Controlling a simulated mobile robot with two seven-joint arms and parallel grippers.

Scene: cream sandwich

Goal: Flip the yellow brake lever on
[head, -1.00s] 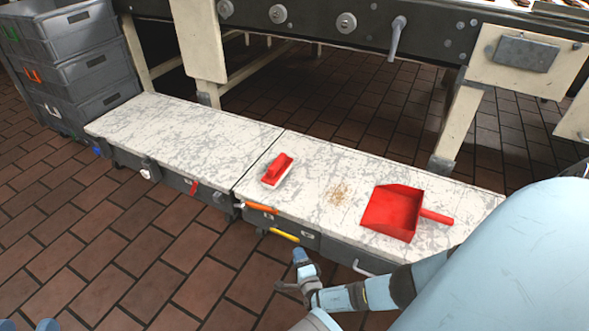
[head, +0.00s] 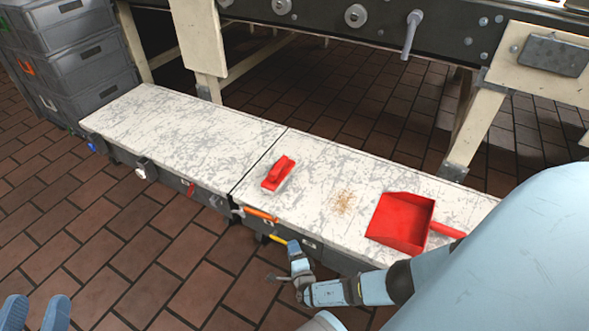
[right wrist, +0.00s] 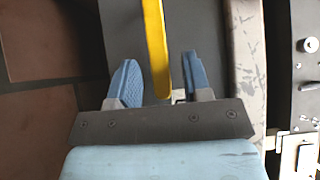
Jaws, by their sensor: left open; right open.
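The yellow brake lever (head: 279,240) is on the near side of the low bench, below the orange lever; my right gripper partly covers it. My right gripper (head: 293,262) is just in front of the bench side, at the lever. My left gripper (head: 36,312) is open and empty at the bottom left, far from the lever.
The orange lever (head: 262,215) is close above the yellow one. A red lever (head: 190,189) is further left. A red brush (head: 278,173) and red dustpan (head: 402,222) lie on the bench top (head: 170,125). Grey crates (head: 85,60) stand at the back left. The tiled floor in front is clear.

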